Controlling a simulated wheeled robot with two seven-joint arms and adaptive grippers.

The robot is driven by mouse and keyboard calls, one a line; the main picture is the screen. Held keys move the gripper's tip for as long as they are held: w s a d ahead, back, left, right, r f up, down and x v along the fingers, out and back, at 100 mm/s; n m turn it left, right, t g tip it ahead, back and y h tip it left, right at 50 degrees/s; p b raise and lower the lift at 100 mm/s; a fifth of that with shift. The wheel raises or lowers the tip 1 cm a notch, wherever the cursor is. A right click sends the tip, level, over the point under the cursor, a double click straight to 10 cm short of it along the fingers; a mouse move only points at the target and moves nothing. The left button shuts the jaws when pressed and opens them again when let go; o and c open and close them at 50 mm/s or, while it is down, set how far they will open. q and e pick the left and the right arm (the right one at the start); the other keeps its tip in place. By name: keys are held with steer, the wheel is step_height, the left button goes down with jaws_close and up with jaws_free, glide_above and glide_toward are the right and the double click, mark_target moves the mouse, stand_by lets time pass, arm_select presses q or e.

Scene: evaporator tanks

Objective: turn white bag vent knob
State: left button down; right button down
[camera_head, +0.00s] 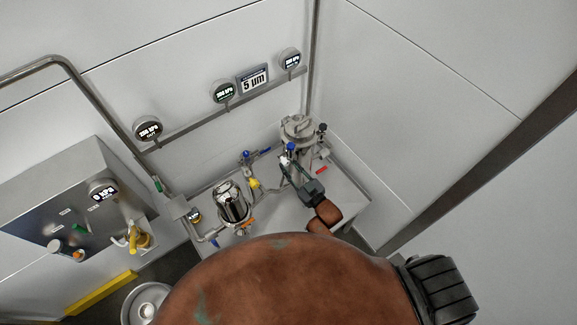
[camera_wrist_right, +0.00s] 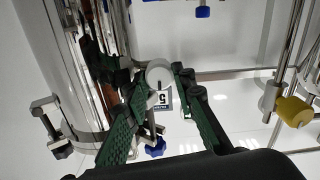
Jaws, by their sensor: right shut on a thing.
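The white bag vent knob (camera_wrist_right: 158,73) is a small round white knob between the fingertips of my right gripper (camera_wrist_right: 160,80) in the right wrist view. Its dark green fingers are shut on it, one on each side. In the head view my right gripper (camera_head: 291,172) reaches to the front of the steel bag housing (camera_head: 298,132) at the back right. The knob is tiny there and partly hidden by the fingers. My left gripper is not in view.
A shiny steel canister (camera_head: 234,203) and a yellow valve handle (camera_head: 254,183) stand left of my right gripper. The yellow handle (camera_wrist_right: 295,112) also shows in the wrist view. A blue knob (camera_wrist_right: 155,148) sits below the white knob. A steel box (camera_head: 75,205) is at the left.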

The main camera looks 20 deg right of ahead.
steer(key=m+p, duration=0.1)
steer(key=m, duration=0.3)
steer(key=shift+m, duration=0.3)
steer(key=m+p, duration=0.1)
steer(key=m, duration=0.3)
steer(key=shift+d+m, duration=0.1)
steer(key=shift+m, duration=0.3)
steer(key=shift+f, duration=0.1)
steer(key=c, duration=1.9)
jaws_free()
steer(key=v, duration=1.2)
